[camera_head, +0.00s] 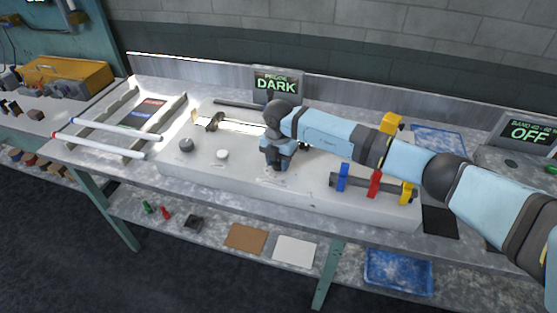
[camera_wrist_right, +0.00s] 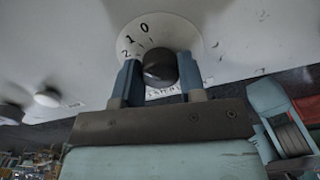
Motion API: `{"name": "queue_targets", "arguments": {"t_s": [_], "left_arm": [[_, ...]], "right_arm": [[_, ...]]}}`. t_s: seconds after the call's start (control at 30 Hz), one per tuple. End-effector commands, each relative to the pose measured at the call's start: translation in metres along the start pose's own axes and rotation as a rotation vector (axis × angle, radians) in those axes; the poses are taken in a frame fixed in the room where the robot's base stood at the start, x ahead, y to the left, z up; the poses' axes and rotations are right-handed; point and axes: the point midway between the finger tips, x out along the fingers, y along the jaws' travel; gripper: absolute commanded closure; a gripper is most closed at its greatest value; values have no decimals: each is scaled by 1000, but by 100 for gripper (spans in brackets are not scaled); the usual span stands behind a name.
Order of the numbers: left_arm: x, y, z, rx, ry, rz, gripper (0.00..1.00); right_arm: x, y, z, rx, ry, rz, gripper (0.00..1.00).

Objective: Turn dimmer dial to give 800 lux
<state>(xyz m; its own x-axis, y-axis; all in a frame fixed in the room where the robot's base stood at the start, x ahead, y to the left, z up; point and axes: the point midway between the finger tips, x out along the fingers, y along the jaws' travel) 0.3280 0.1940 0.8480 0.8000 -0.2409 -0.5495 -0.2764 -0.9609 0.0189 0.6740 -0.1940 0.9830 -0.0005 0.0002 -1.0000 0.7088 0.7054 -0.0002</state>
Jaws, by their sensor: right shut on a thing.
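A dark round dial (camera_wrist_right: 159,68) sits on a white plate (camera_wrist_right: 185,35) marked 0, 1 and 2 in the right wrist view. My right gripper (camera_wrist_right: 159,60) is shut on this dial, with one blue finger on each side. In the head view my right gripper (camera_head: 278,163) points down at the top of the pale console (camera_head: 310,185), and its hand hides the dial. A display (camera_head: 276,84) behind the console reads DARK in green. No lux figure can be read. My left gripper is not in view.
A dark knob (camera_head: 186,145) and a white knob (camera_head: 223,155) stand left of my gripper on the console. Blue, red (camera_head: 375,184) and yellow clamps are at its right. A rack with tubes (camera_head: 100,137) lies at left. A right-hand display (camera_head: 528,133) reads OFF.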

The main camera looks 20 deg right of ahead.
Motion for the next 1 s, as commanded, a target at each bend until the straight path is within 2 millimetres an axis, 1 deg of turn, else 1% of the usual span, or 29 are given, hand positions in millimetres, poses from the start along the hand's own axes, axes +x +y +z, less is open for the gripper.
{"name": "queue_targets", "arguments": {"t_s": [0.3,0.67,0.7,0.77,0.8,1.0], "left_arm": [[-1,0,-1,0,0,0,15],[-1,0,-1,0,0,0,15],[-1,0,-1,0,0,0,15],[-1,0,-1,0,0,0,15],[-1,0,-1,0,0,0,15],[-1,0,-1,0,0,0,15]], "right_arm": [[-1,0,1,67,-2,2,86],[-1,0,1,70,-2,2,86],[-1,0,1,70,-2,2,60],[-1,0,1,70,-2,2,46],[-1,0,1,69,-2,2,37],[-1,0,0,69,-1,1,37]]}}
